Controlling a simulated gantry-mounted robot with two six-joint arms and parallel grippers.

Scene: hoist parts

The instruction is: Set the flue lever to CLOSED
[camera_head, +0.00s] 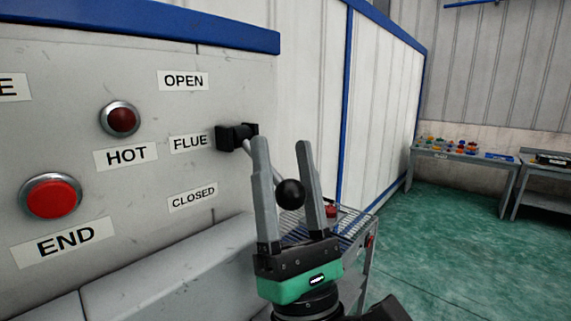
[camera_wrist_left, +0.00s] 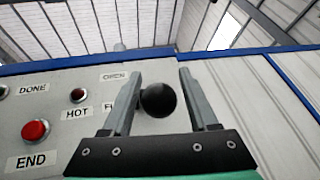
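The flue lever has a black ball knob (camera_head: 290,194) on a thin grey rod that runs back to a black pivot block (camera_head: 236,136) beside the FLUE label (camera_head: 190,142). The rod points out from the panel and slopes down to the right. My left gripper (camera_head: 283,145) is open, with one finger on each side of the knob in the head view. In the left wrist view the knob (camera_wrist_left: 158,100) also lies between the spread fingers, with gaps on both sides. The CLOSED label (camera_head: 193,197) is below FLUE and the OPEN label (camera_head: 183,81) above. My right gripper is not in view.
The panel also carries a dark red HOT lamp (camera_head: 120,118) and a red END button (camera_head: 51,197). A grey ledge (camera_head: 165,265) juts out below the panel. A metal rack (camera_head: 350,228) stands behind the gripper. Green floor (camera_head: 450,255) is clear to the right.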

